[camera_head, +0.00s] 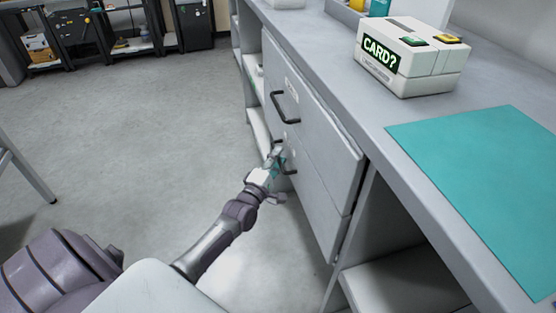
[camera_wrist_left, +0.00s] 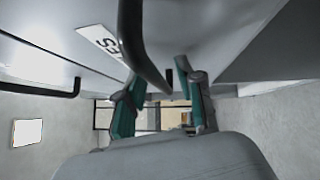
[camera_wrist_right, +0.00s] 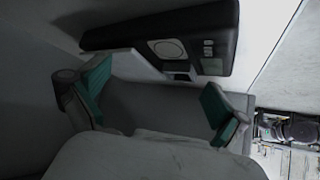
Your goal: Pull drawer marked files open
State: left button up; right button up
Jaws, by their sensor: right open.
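The grey drawer unit has an upper drawer (camera_head: 318,120) with a small label (camera_head: 291,88) and a dark handle (camera_head: 284,107). Below it is a lower drawer (camera_head: 312,190) with its own dark handle (camera_head: 290,172). My left gripper (camera_head: 277,157) is at the lower handle and partly hides it. In the left wrist view, a dark handle (camera_wrist_left: 141,45) runs to the gap between the parted teal fingers; contact cannot be told. A label (camera_wrist_left: 101,42) beside it shows only some letters. My right gripper (camera_wrist_right: 155,97) is open, with nothing between its fingers.
The counter (camera_head: 345,70) above the drawers holds a white card device (camera_head: 412,75) and a teal mat (camera_head: 485,180). An open shelf (camera_head: 400,283) lies right of the drawers. Another handle (camera_wrist_left: 42,91) shows in the left wrist view. The floor (camera_head: 130,140) at left is clear.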

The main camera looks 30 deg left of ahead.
pick_arm(q)
jog(key=shift+w, duration=0.15)
pick_arm(e)
jog(key=shift+w+r, duration=0.1)
jog(key=shift+w, duration=0.05)
pick_arm(q)
grip_shut()
dwell(0.3)
